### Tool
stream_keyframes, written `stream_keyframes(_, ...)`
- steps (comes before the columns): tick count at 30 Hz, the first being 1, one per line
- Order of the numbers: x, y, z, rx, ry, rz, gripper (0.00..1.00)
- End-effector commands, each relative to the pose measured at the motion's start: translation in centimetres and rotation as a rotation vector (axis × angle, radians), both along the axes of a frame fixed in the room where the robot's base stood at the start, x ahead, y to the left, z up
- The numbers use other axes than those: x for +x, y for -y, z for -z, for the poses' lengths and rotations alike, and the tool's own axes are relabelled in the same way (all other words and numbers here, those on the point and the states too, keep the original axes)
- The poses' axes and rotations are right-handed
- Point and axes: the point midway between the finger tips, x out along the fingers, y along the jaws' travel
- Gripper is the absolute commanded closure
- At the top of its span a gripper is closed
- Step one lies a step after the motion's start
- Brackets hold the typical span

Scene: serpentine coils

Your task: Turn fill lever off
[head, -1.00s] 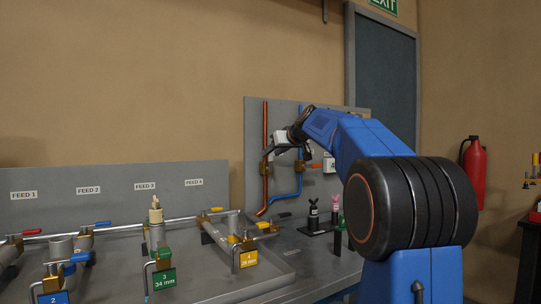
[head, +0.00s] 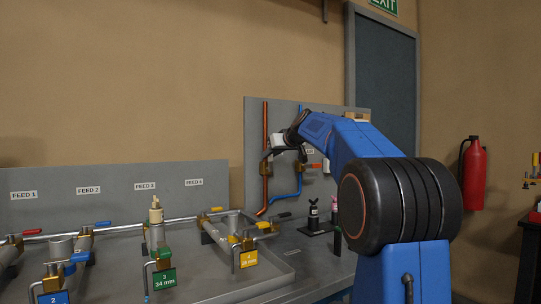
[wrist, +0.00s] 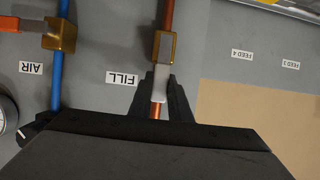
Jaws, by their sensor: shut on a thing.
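The fill valve (wrist: 163,46) is a brass block on the copper pipe, beside the FILL label (wrist: 122,78) in the wrist view. Its lever (wrist: 160,76) has a grey shank and lies in line with the pipe.
The air valve (wrist: 60,35) sits on the blue pipe beside the fill pipe, its orange lever (wrist: 10,23) sideways. A round gauge (wrist: 6,113) is near it. A tray with feed valves (head: 245,258) is at left.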

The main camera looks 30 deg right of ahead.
Motion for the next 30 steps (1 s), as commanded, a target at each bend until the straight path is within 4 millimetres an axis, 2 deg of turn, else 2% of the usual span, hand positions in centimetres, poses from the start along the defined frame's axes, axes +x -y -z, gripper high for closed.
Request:
stream_keyframes(11,0.1,1.3,0.2,0.170,-0.007,0.002,1.00)
stream_keyframes(30,0.1,4.5,2.0,0.767,-0.027,0.002,1.00)
